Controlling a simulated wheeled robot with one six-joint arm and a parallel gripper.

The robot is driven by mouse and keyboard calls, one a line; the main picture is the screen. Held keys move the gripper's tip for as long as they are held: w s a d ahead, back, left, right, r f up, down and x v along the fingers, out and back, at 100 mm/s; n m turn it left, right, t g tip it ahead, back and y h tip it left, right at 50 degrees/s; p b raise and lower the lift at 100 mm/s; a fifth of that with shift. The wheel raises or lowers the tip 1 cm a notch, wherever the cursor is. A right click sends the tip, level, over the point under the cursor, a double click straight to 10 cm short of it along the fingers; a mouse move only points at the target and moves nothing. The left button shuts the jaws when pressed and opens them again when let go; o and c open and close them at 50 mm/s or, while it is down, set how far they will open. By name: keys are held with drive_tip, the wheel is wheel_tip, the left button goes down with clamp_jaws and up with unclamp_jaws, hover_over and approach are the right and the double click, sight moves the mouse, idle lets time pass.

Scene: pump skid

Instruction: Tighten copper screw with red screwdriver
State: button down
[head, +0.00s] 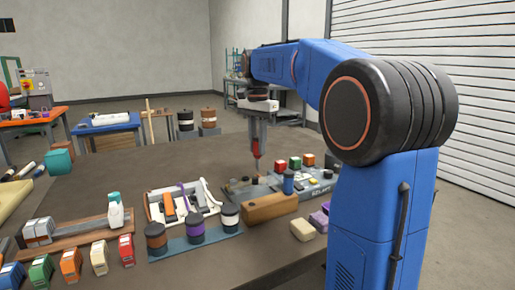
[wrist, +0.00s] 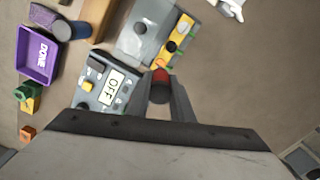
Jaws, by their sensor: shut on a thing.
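My gripper (head: 257,122) points straight down over the table and is shut on the red screwdriver (head: 256,146). The screwdriver is upright, with its thin shaft below the red handle, over a grey fixture (head: 243,188). In the wrist view, the red handle (wrist: 161,74) shows between my fingers (wrist: 160,98), beside a grey plate with a yellow strip (wrist: 178,47) and dark round parts. I cannot make out the copper screw. The screwdriver's tip is too small to tell whether it touches anything.
A grey panel reading OFF (wrist: 112,90) lies close left of my fingers. A purple DONE tray (wrist: 38,56) is farther left. A brown block (head: 270,207), a white tray (head: 182,203) and dark jars on a blue mat (head: 195,243) stand nearer. The table's back left is clear.

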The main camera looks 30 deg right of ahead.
drive_tip(key=shift+r, duration=1.35)
